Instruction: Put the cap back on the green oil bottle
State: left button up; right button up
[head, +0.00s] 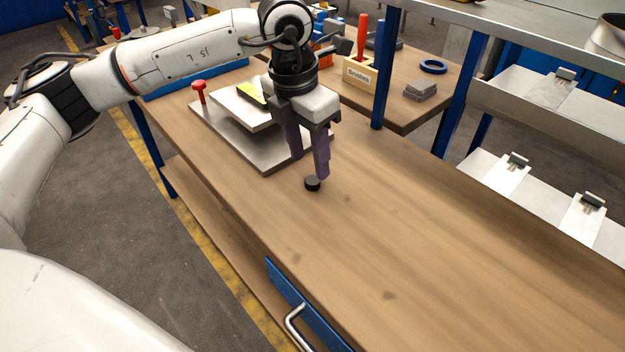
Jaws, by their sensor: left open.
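A small black round cap (312,184) lies on the wooden bench top. My left gripper (310,166) points down just above and behind the cap, with its dark purple fingers apart. One fingertip is very close to the cap; I cannot tell whether it touches. Nothing shows between the fingers. I do not see a green oil bottle in this view. My right gripper is not in view.
A metal plate (222,133) with a red knob (199,88) and a yellow-green object (251,94) lies behind the gripper. A wooden holder (359,74) stands farther back, near a blue post (384,75). The bench's front right is clear.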

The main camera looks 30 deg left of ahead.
aim_at(312, 180)
pick_arm(q)
jog(key=shift+w+f+p, duration=0.25)
jog(key=shift+f+p, duration=0.05)
jog(key=shift+f, duration=1)
jog(key=shift+w+f+p, duration=0.2)
jog(key=shift+f+p, duration=0.1)
jog(key=shift+f, duration=1)
jog(key=c, duration=1.1)
